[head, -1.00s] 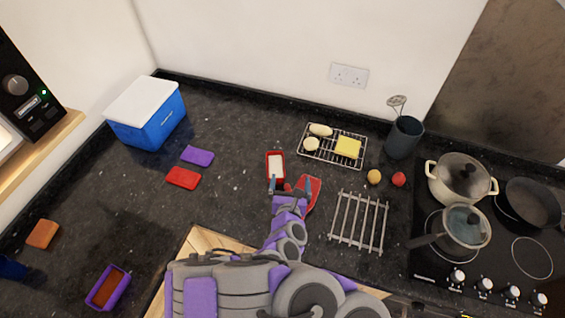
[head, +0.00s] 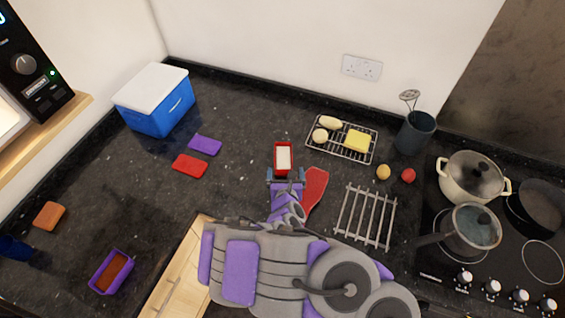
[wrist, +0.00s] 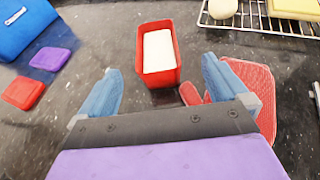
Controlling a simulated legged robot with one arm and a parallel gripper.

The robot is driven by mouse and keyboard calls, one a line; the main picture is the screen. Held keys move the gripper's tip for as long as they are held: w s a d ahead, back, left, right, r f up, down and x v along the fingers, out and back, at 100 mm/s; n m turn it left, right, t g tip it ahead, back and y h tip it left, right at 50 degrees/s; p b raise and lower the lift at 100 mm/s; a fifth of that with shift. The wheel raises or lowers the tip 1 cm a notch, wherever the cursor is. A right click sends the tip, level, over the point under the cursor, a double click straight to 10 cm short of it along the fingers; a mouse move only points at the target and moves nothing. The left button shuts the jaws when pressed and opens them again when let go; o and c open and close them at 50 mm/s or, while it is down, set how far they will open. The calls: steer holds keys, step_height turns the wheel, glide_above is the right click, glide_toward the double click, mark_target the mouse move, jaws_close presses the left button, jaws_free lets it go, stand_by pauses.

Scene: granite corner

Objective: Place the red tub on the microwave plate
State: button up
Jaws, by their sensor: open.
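The red tub (head: 283,172) is a small rectangular tub with white contents, upright on the dark counter. It also shows in the wrist view (wrist: 157,76), just ahead of my gripper. My gripper (head: 286,176) is open and empty, its blue fingers (wrist: 160,84) spread wide with the tub centred ahead between them. The microwave (head: 33,77) is at the far left on a wooden shelf, only partly in view, with a lit opening at the picture's edge. Its plate is not visible.
A red mitt-like item (head: 315,188) lies right of my gripper. Right are a cooling rack (head: 352,160) with food, a metal trivet (head: 365,216) and hob pots (head: 470,185). Left are a blue cool box (head: 165,110), red lid (head: 189,166), purple lid (head: 205,145) and purple tub (head: 111,271).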

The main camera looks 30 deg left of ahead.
mark_target(283, 166)
steer(key=b+x, duration=0.1)
steer(key=x, duration=0.3)
steer(key=shift+d+f, duration=0.1)
steer(key=shift+s+a+b+x, duration=0.15)
steer(key=shift+b+x, duration=0.45)
steer(key=shift+x, duration=0.65)
steer(key=shift+s+a+b+x, duration=0.15)
steer(key=shift+b+x, duration=0.4)
steer(key=shift+x, duration=0.7)
steer(key=shift+w+a+f, duration=0.1)
steer(key=shift+w+a, duration=0.2)
steer(key=shift+w, duration=0.2)
